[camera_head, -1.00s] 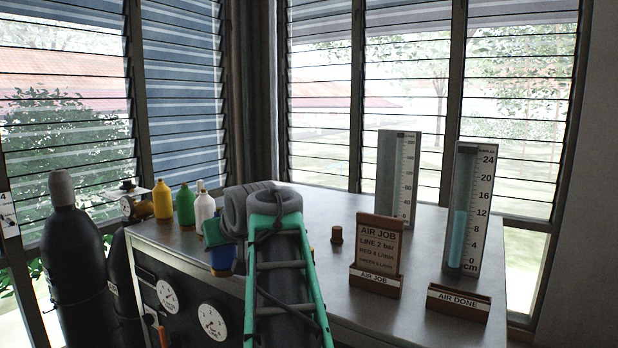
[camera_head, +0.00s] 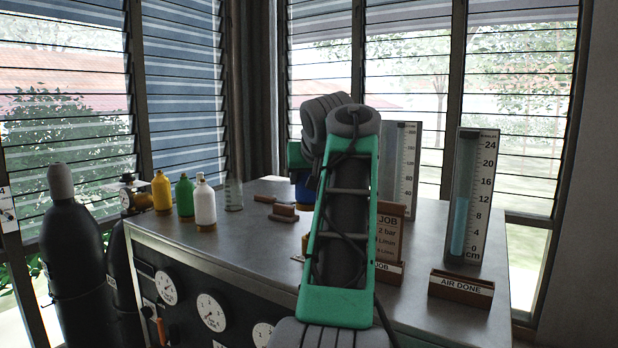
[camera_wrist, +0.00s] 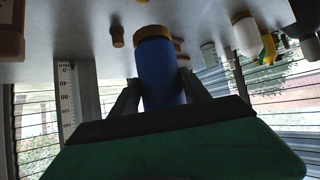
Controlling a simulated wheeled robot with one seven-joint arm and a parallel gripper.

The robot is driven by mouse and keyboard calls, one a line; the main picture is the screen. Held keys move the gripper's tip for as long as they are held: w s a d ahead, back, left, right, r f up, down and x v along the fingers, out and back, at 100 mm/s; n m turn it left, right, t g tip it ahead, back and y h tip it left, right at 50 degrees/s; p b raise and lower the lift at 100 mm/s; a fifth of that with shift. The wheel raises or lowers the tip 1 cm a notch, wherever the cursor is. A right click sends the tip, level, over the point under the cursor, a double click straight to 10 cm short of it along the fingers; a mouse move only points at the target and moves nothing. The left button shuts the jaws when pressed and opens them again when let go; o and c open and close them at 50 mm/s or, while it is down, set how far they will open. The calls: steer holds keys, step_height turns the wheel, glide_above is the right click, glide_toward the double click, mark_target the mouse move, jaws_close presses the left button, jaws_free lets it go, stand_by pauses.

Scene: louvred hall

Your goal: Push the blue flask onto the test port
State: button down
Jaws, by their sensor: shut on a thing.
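The blue flask (camera_wrist: 160,75), with a tan end, stands between the two dark fingers of my gripper (camera_wrist: 160,92) in the wrist view, which looks upside down. My gripper is shut on it. In the head view only a sliver of the blue flask (camera_head: 303,191) shows beside my arm, which hides most of the gripper. A small brown stub (camera_wrist: 117,37) stands on the bench near the flask's tan end; my arm hides it in the head view. I cannot tell which thing is the test port.
Yellow (camera_head: 162,192), green (camera_head: 185,198) and white (camera_head: 205,206) flasks stand at the bench's left, near a clear cylinder (camera_head: 233,194). Low brown blocks (camera_head: 283,215) lie mid-bench. An air job sign (camera_head: 390,235), an air done holder (camera_head: 461,288) and upright scales (camera_head: 470,195) are at right.

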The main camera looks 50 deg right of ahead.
mark_target(310, 192)
step_height(310, 192, down, 4)
steer(key=shift+r+b, duration=0.25)
steer(key=shift+b, duration=0.85)
steer(key=shift+s+a+f+b, duration=0.15)
steer(key=shift+a+f+b, duration=0.05)
steer(key=shift+f+b, duration=0.2)
steer(key=shift+r+p, duration=0.2)
steer(key=shift+p, duration=0.2)
steer(key=shift+f, duration=0.1)
